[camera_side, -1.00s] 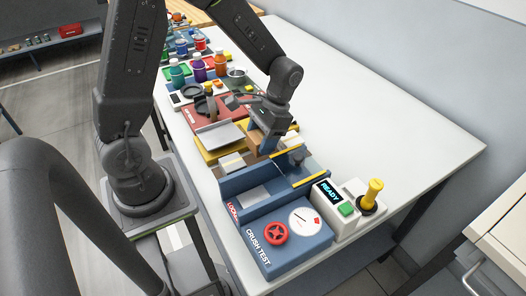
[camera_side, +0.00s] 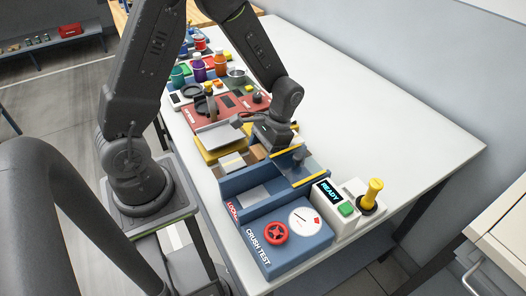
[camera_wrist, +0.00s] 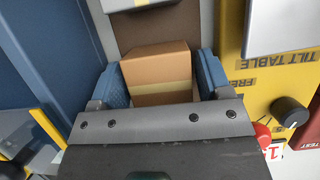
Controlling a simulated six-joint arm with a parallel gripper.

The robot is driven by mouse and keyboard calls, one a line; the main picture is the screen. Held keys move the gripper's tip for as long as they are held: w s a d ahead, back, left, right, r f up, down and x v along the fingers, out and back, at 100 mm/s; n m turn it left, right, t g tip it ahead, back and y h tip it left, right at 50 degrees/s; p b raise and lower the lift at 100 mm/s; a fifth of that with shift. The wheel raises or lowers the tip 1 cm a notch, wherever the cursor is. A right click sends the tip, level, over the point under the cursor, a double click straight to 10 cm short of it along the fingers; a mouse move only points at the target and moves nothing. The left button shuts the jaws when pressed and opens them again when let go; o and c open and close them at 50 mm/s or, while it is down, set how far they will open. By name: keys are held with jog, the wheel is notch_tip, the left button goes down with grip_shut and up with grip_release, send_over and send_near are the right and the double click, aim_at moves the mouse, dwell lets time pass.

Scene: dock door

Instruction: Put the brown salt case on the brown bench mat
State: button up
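The brown salt case (camera_wrist: 158,68) is a box with a paler band of tape, seen in the wrist view between the two blue finger pads of my gripper (camera_wrist: 163,80). The pads stand close on either side of it; I cannot tell whether both press on it. A flat brown surface, apparently the brown bench mat (camera_wrist: 142,30), shows beyond the case; whether the case rests on it is hidden. In the side view my gripper (camera_side: 272,142) is low behind the blue crush test fixture, its fingertips hidden.
The blue crush test fixture (camera_side: 285,245) with a red knob stands on one side, the yellow tilt table (camera_wrist: 250,75) close on the other. A white control box (camera_side: 345,212) reads READY. Bottles and trays fill the bench's far end. The bench's right side (camera_side: 400,150) is clear.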

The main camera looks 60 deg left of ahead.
jog(key=shift+o, duration=0.9)
jog(key=shift+r, duration=0.2)
jog(key=v, duration=1.2)
notch_tip(320, 180, up, 8)
jog(key=t, duration=0.4)
send_over(263, 156)
jog(key=s+d+r+t, duration=0.2)
jog(key=s+r+t, duration=0.1)
jog(key=s+t, duration=0.3)
jog(key=shift+s, duration=1.05)
